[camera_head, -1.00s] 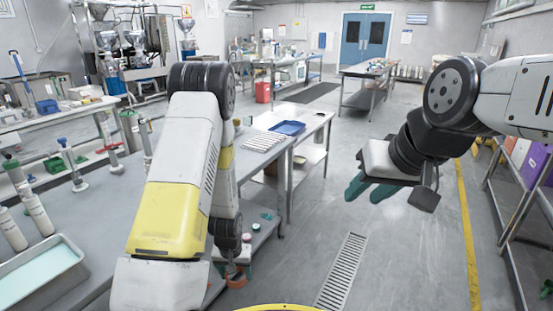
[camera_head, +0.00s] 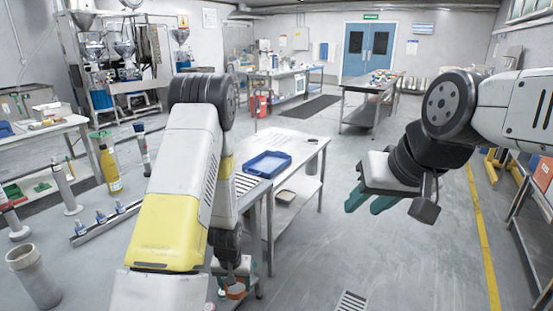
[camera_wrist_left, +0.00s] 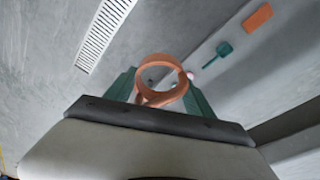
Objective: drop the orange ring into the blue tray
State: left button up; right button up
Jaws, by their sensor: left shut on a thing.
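The orange ring (camera_wrist_left: 162,74) is between the two green fingers of my left gripper (camera_wrist_left: 160,92) in the left wrist view. The gripper is shut on it and holds it above the floor. In the head view the ring (camera_head: 236,291) shows as a small orange patch below my left wrist (camera_head: 228,262). The blue tray (camera_head: 268,165) lies on the white table, ahead of and above my left gripper in the picture, apart from it. My right gripper (camera_head: 370,199) hangs empty over the floor at the right, its green fingers apart.
The white table (camera_head: 307,148) has free room right of the tray. The floor (camera_head: 330,235) at centre right is clear. A shelf stands at the far right.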

aim_at(265, 166)
jog(key=i+l, duration=0.2)
jog(key=i, duration=0.2)
jog(key=i+l, duration=0.25)
jog(key=i, duration=0.2)
jog(key=i+l, duration=0.2)
jog(key=i, duration=0.2)
jog(key=i+l, duration=0.25)
jog(key=i, duration=0.2)
